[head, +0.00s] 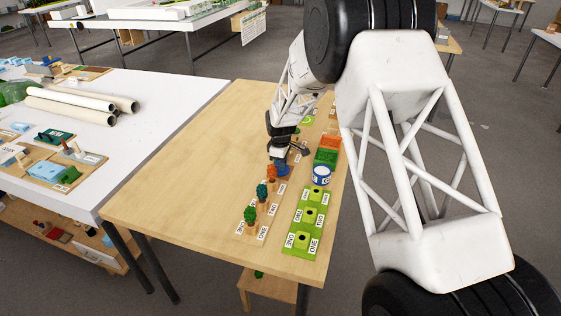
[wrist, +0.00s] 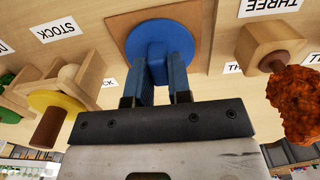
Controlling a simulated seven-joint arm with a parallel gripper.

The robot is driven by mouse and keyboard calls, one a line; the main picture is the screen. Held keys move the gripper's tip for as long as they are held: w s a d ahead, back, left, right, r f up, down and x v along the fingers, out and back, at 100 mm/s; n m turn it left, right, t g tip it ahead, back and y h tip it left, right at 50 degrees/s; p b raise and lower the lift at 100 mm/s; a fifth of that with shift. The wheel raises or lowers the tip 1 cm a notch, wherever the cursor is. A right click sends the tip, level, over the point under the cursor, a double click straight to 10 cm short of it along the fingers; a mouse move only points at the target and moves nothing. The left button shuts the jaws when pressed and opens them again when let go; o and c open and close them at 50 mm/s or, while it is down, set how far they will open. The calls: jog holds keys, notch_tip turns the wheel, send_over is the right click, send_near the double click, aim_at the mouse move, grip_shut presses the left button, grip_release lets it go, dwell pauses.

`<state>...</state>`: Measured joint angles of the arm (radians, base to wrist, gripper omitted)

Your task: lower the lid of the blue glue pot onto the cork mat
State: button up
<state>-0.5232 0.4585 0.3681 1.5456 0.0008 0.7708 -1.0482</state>
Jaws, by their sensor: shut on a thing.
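The blue lid (wrist: 160,35) is a round disc with a knob, seen in the wrist view at the top centre. My gripper (wrist: 160,75) is shut on its knob, one finger on each side. The brown cork mat (wrist: 118,26) lies behind the lid, which covers its middle. I cannot tell whether the lid touches the mat. In the head view my gripper (head: 280,160) is low over the wooden table with the blue lid (head: 282,172) under it. The blue glue pot (head: 321,181), with a white label, stands just to the right.
Small model trees (head: 262,192) stand in front of my gripper. The wrist view shows a yellow disc (wrist: 55,101) at left and an orange-brown tree (wrist: 295,100) at right. The table's left part is bare.

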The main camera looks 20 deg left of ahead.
dwell(0.6)
jog(key=o, duration=0.8)
jog(key=shift+r, duration=3.5)
